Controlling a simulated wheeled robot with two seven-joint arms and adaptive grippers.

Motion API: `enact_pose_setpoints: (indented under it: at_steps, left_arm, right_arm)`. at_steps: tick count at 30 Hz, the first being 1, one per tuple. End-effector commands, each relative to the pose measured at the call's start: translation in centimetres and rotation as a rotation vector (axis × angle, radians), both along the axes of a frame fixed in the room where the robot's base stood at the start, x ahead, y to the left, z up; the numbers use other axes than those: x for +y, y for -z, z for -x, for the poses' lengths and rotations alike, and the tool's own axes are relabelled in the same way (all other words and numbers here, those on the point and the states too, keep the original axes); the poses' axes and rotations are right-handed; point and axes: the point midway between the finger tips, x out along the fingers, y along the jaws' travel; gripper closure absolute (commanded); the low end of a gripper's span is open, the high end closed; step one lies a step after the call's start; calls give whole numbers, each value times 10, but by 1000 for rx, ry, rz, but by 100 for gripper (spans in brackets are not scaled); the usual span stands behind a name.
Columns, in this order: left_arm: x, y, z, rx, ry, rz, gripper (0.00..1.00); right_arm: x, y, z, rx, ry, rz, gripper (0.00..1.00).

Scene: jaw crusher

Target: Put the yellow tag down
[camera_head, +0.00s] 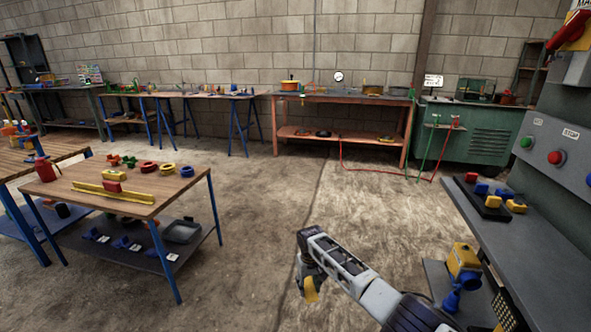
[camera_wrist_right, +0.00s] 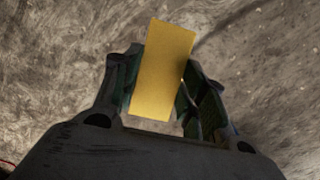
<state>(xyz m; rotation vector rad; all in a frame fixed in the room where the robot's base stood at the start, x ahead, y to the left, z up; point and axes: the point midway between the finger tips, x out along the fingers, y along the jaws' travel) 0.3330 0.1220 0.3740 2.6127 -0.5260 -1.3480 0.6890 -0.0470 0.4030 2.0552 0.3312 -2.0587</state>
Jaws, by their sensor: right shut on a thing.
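The yellow tag (camera_wrist_right: 162,68) is a flat yellow rectangle held between the fingers of my right gripper (camera_wrist_right: 158,100) in the right wrist view. In the head view the tag (camera_head: 311,289) hangs below my right gripper (camera_head: 306,272), above bare concrete floor. The right gripper is shut on it and touches no surface or other object. Part of the tag between the fingers is hidden. My left gripper is not in view.
A wooden table (camera_head: 130,212) with colored parts stands at the left. A grey machine shelf (camera_head: 520,235) with small blocks is at the right, with a yellow and blue device (camera_head: 463,265) below. An orange bench (camera_head: 345,98) stands at the back. The middle floor is clear.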

Motion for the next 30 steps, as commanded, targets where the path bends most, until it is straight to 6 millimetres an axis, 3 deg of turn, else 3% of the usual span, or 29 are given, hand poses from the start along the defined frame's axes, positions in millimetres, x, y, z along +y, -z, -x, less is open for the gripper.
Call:
enact_pose_setpoints:
  at_steps: [6, 12, 30]
  left_arm:
    - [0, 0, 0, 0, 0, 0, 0]
    - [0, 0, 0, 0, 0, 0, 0]
    - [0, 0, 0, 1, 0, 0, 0]
  right_arm:
    - [14, -43, -1, -5, 26, 3, 81]
    - [22, -71, 6, -3, 52, 2, 81]
    - [15, -120, 45, -3, 159, 2, 81]
